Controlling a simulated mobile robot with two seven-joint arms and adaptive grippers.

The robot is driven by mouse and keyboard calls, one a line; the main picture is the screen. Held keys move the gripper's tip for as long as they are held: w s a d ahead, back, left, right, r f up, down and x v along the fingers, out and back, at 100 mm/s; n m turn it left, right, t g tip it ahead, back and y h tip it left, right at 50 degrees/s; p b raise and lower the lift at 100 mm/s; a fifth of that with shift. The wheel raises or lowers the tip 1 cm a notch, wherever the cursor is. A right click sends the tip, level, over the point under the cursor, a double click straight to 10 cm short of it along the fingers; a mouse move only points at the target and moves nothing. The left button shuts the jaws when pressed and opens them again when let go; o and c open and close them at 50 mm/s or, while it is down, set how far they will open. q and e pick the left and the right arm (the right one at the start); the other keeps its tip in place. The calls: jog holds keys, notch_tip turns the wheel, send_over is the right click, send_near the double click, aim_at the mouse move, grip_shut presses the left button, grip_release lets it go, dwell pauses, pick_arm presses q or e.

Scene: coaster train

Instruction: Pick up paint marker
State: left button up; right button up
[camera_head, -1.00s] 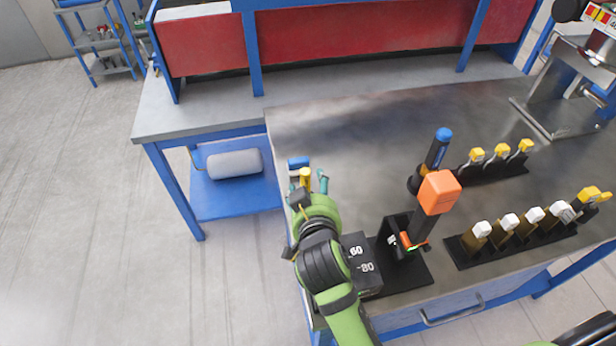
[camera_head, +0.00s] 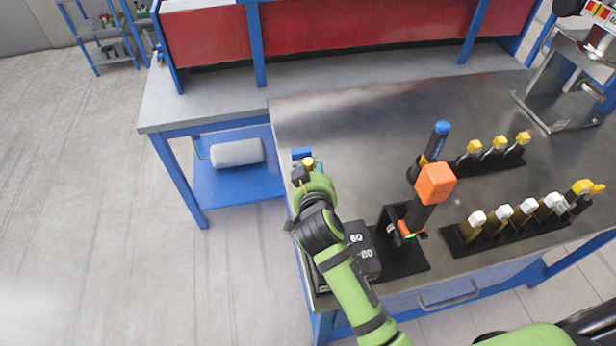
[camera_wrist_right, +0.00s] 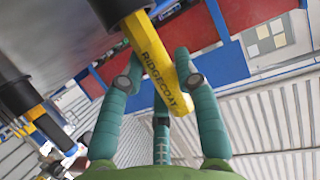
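The paint marker (camera_wrist_right: 158,66) is yellow with dark "RIDGECOAT" lettering. In the right wrist view it slants between my teal fingers, its far end at a black cylindrical part (camera_wrist_right: 118,8). My right gripper (camera_wrist_right: 160,58) has its fingertips against both sides of the marker, so it looks shut on it. In the head view the gripper (camera_head: 304,172) is by the bench's left edge, with a small yellow end (camera_head: 308,163) showing; its fingers are mostly hidden. My left gripper is not in view.
A blue-topped item (camera_head: 301,153) is close beyond the gripper. A black block marked 60 and 80 (camera_head: 362,250) and an orange-topped tool on a stand (camera_head: 435,184) stand to the right. Racks of white-topped (camera_head: 503,213) and yellow-topped tools (camera_head: 500,143) are farther right. The bench middle (camera_head: 350,120) is clear.

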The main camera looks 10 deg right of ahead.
jog(key=shift+r, duration=0.15)
notch_tip(320, 180, up, 10)
jog(key=p, duration=0.9)
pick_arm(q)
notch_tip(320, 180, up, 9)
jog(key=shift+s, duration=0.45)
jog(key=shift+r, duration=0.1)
